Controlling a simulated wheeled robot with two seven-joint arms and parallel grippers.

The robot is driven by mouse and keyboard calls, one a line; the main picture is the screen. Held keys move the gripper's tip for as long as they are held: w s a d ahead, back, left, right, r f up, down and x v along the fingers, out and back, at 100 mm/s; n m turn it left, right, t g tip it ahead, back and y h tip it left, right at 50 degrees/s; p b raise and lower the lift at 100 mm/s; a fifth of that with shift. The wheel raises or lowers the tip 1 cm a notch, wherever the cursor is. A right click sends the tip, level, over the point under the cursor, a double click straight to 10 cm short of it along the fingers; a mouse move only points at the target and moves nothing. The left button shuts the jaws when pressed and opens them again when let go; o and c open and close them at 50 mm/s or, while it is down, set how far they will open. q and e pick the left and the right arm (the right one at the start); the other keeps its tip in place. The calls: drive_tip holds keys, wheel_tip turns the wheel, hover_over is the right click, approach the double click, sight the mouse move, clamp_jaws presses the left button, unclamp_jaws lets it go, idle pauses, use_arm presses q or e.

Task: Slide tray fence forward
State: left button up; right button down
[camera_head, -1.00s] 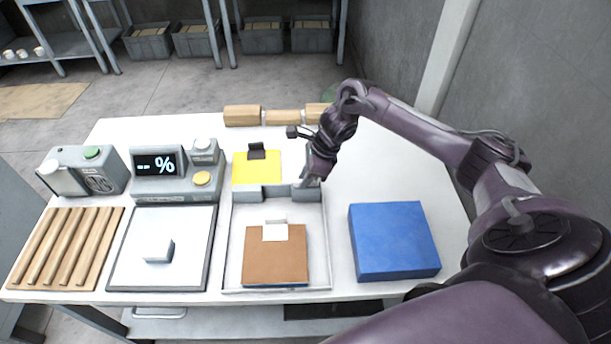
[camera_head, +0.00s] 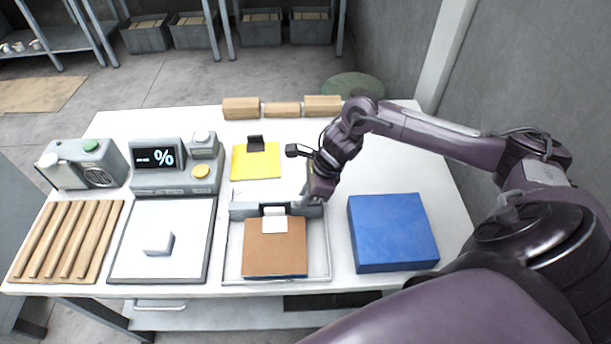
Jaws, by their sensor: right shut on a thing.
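The grey tray fence (camera_head: 245,210) lies across the far part of the white tray (camera_head: 326,262), against or very near the far edge of a brown block (camera_head: 275,255) in the tray. The block has a white tab on top. My right gripper (camera_head: 306,202) is at the fence's right end, shut on it, and hides part of that end. My left gripper is not in view.
A yellow pad (camera_head: 256,164) with a dark clip lies behind the tray. A blue block (camera_head: 392,232) stands to the right. A grey device with a % display (camera_head: 160,162), a white plate (camera_head: 160,250) and a slatted wooden rack (camera_head: 68,242) are left. Wooden blocks (camera_head: 282,109) line the back.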

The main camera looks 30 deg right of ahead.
drive_tip(key=shift+s+a, duration=0.2)
drive_tip(key=c, duration=1.4)
unclamp_jaws()
drive_tip(key=shift+d+r, duration=0.1)
drive_tip(key=b+v, duration=0.2)
drive_tip(key=v, duration=0.4)
drive_tip(key=shift+s+d+r, duration=0.15)
drive_tip(key=shift+d+r, duration=0.05)
drive_tip(key=shift+r, duration=0.15)
drive_tip(key=shift+s+r, duration=0.1)
drive_tip(key=shift+r, duration=0.3)
